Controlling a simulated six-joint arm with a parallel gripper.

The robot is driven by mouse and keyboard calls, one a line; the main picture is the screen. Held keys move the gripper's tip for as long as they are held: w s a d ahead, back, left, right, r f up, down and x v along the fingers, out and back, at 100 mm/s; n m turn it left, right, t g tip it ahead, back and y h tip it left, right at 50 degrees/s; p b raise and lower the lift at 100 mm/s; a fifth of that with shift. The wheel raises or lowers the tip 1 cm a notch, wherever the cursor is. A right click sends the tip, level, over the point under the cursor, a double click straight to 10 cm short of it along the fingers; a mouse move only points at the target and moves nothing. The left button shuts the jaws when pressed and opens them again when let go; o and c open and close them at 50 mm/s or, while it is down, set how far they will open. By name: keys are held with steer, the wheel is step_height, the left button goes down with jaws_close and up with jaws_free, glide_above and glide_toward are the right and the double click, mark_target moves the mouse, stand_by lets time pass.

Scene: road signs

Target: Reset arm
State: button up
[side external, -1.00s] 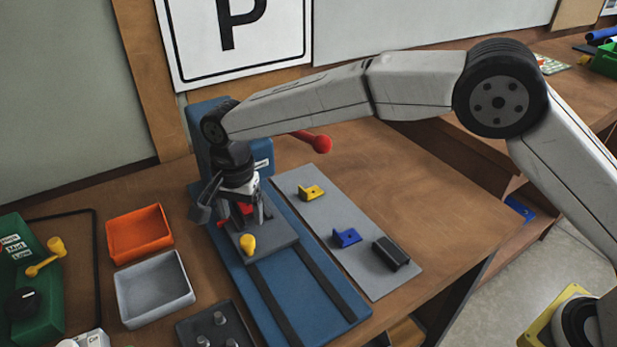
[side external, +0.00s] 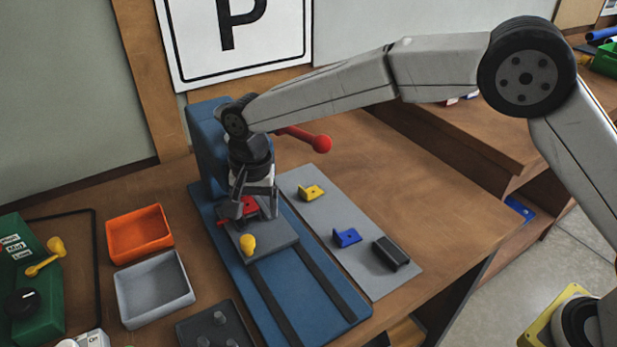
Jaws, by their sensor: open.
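My gripper (side external: 256,207) is open, over the grey plate (side external: 280,238) of a blue press-like machine (side external: 199,142). A red part (side external: 248,204) lies on the plate, partly hidden behind my fingers. I cannot tell whether my fingers touch it. A yellow knob (side external: 247,243) stands at the front of the plate. My arm reaches in from the right, with its wrist in front of the machine's column.
A red-knobbed lever (side external: 321,144) sticks out right of my wrist. A grey strip (side external: 364,270) holds a yellow bracket (side external: 312,192), a blue bracket (side external: 346,238) and a black block (side external: 390,254). Orange (side external: 139,234) and grey (side external: 154,288) bins stand left. The table's right side is clear.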

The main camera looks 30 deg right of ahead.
steer(key=s+d+n+t, duration=0.1)
steer(key=s+d+n, duration=0.1)
steer(key=s+d, duration=0.4)
steer(key=s+d+f+n, duration=0.1)
steer(key=s+d, duration=0.6)
steer(key=d, duration=0.7)
steer(key=s+d+f+n+t, duration=0.1)
steer(key=s+d+n, duration=0.2)
steer(key=s+d, duration=0.3)
steer(key=d, duration=0.3)
steer(key=shift+s+d+t, duration=0.3)
steer(key=shift+s+d, duration=0.05)
steer(key=shift+d, duration=0.05)
